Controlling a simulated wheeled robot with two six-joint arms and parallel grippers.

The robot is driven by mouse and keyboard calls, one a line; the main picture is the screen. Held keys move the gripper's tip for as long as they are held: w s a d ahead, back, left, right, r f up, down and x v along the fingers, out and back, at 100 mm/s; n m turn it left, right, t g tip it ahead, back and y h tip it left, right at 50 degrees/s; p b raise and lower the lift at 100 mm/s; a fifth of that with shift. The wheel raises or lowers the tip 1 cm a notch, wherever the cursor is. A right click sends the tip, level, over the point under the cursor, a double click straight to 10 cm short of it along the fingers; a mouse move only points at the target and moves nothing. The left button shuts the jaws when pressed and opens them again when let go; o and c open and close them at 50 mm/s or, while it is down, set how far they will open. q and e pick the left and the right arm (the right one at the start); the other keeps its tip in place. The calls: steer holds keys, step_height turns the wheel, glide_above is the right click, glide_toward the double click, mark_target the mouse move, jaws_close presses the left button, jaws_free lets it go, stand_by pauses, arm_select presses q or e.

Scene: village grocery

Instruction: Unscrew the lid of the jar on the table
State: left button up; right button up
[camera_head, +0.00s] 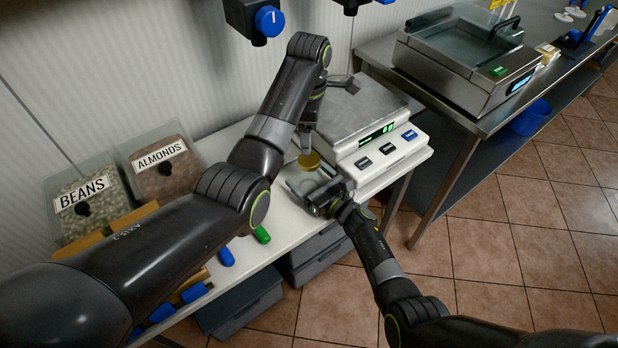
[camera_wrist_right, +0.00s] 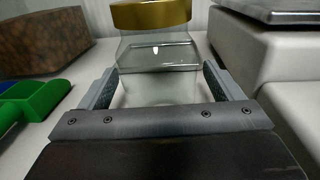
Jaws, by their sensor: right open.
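A clear glass jar (camera_wrist_right: 157,75) with a gold lid (camera_wrist_right: 150,14) stands upright on the white table beside the scale. In the head view the gold lid (camera_head: 309,160) shows just below my left gripper (camera_head: 306,146), which points down from above. Whether the left jaws are open or touch the lid is not clear. My right gripper (camera_head: 312,190) is low at the jar from the front. In the right wrist view its open fingers (camera_wrist_right: 160,84) stand on either side of the glass body, with small gaps showing.
A white scale (camera_head: 365,140) stands right of the jar. Bins of beans (camera_head: 88,200) and almonds (camera_head: 165,170) stand at the left. A green scoop (camera_head: 262,235) and a blue one (camera_head: 226,257) lie near the front edge. A steel counter (camera_head: 440,110) is further right.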

mark_target(309, 159)
steer(key=c, duration=1.5)
arm_select(q)
steer(key=shift+m, duration=0.3)
arm_select(e)
jaws_close()
arm_select(q)
steer(key=m, duration=0.6)
steer(key=shift+m, duration=0.4)
steer(key=m, duration=1.9)
steer(key=shift+f+m, duration=0.3)
steer(key=shift+f, duration=0.1)
step_height(309, 159, down, 7)
steer(key=shift+f, duration=0.15)
